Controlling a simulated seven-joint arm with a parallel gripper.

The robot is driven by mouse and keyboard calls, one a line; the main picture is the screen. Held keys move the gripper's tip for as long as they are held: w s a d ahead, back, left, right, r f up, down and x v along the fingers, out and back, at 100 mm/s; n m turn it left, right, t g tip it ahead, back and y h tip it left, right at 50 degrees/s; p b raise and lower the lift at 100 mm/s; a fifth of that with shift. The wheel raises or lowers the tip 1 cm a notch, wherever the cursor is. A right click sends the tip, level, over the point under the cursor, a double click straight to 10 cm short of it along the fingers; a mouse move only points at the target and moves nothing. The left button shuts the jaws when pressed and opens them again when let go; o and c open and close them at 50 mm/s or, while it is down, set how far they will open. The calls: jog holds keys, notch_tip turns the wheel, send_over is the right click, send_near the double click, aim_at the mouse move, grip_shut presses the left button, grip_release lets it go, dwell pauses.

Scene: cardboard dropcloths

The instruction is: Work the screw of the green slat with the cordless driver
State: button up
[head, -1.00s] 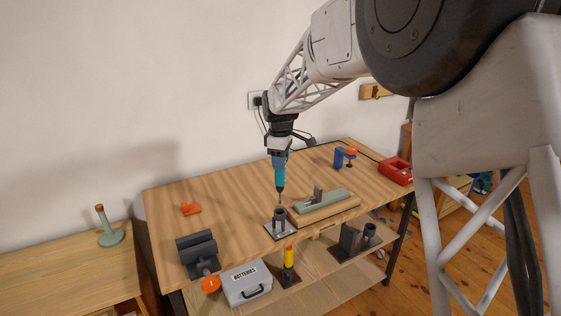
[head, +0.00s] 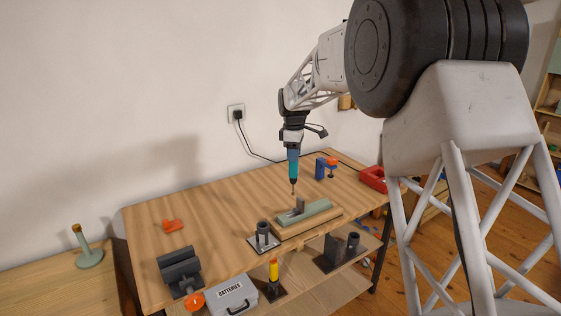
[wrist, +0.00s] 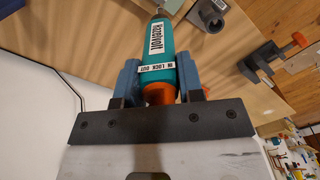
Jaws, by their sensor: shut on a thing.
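The cordless driver (head: 293,166), teal with a dark nose and thin bit, hangs upright, bit down, from my gripper (head: 292,148). In the wrist view my gripper (wrist: 157,85) has its blue fingers shut on both sides of the driver (wrist: 158,55). The green slat (head: 318,208) lies on a wooden block (head: 290,233) at the bench's front edge, with a grey upright piece on it. The bit tip appears above and behind the slat, apart from it. The screw is too small to make out.
An empty-looking dark holder (head: 263,240) stands left of the block. A dark vise (head: 180,268), an orange piece (head: 173,225), a blue clamp (head: 321,168) and a red case (head: 372,178) are around the bench (head: 215,220). A battery box (head: 232,296) is below the front edge.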

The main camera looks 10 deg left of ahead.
jog(key=shift+w+d+r, duration=0.15)
jog(key=shift+w+d, duration=0.35)
jog(key=shift+w, duration=0.05)
